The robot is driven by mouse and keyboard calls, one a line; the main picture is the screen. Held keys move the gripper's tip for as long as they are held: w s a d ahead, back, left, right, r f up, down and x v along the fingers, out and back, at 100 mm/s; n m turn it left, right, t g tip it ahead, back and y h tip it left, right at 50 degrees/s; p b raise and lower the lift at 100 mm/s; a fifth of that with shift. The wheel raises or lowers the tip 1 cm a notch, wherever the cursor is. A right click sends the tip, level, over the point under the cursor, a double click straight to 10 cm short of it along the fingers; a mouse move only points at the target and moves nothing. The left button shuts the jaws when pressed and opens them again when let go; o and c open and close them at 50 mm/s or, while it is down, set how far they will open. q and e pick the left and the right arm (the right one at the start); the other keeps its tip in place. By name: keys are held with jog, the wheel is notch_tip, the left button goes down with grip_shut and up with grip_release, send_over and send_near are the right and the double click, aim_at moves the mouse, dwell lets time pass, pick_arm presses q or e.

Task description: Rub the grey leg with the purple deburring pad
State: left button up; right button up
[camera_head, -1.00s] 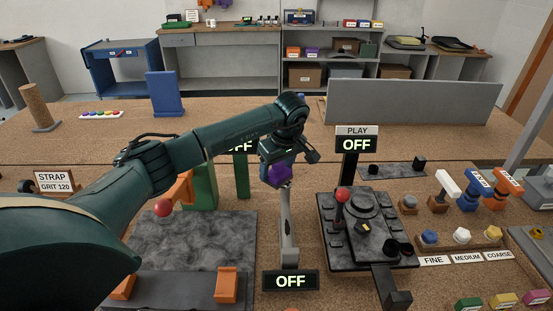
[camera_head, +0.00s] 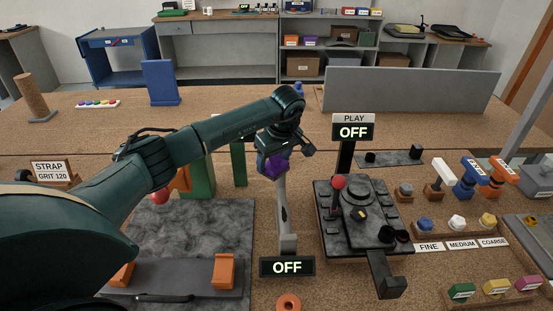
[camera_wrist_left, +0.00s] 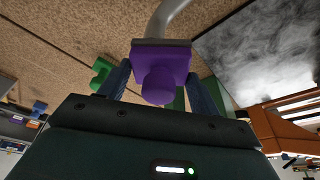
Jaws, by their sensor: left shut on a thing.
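My left gripper (camera_head: 280,153) is shut on the purple deburring pad (camera_head: 275,165). In the left wrist view the pad (camera_wrist_left: 160,72) sits between the two fingers (camera_wrist_left: 160,88), with its dark grey face turned away from me. The grey leg (camera_head: 284,215) stands upright just below the pad, behind a black sign reading OFF (camera_head: 287,267). In the left wrist view the leg (camera_wrist_left: 172,18) runs up behind the pad's grey face. The pad is at the leg's upper end; I cannot tell whether they touch. My right gripper is not in view.
A black control panel (camera_head: 365,225) with a red-knobbed lever (camera_head: 339,183) stands right of the leg. A dark mottled slab (camera_head: 190,235) with orange blocks lies left. A green post (camera_head: 238,164) is behind the arm. An orange ring (camera_head: 288,303) lies in front of the sign.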

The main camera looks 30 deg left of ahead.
pick_arm(q)
jog(key=shift+s+a+r, duration=0.1)
jog(key=shift+a+r, duration=0.05)
jog(key=shift+r, duration=0.9)
jog(key=shift+v, duration=1.1)
jog(key=shift+a+r, duration=0.15)
jog(key=shift+r, duration=1.75)
